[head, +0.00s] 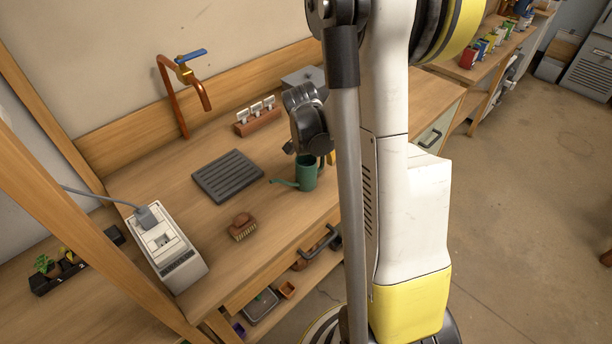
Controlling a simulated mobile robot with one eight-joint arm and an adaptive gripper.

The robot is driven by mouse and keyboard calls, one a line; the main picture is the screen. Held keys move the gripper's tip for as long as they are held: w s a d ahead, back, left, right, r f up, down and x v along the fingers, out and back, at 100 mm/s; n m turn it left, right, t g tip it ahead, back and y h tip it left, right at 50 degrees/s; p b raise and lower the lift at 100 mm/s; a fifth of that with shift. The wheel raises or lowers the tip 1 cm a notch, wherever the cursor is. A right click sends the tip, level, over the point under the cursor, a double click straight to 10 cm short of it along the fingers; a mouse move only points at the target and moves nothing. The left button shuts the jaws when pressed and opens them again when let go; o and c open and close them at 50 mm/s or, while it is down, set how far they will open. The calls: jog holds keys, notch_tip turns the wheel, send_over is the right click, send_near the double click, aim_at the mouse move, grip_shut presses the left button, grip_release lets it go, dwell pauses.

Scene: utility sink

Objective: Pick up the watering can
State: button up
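The green watering can (306,173) stands on the wooden worktop, with its spout pointing left. My gripper (316,145) is dark and comes down from above, right over the can's top.
A grey ribbed mat (227,176) lies left of the can. A wooden brush (242,226) is near the front edge. A white device (166,248) with a cable stands front left. A copper tap (182,90) and a small rack (257,116) are at the back.

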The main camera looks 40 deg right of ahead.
jog(key=shift+d+f, duration=0.2)
jog(key=shift+f, duration=0.2)
jog(key=shift+r, duration=0.1)
grip_shut()
jog(key=shift+r, duration=0.2)
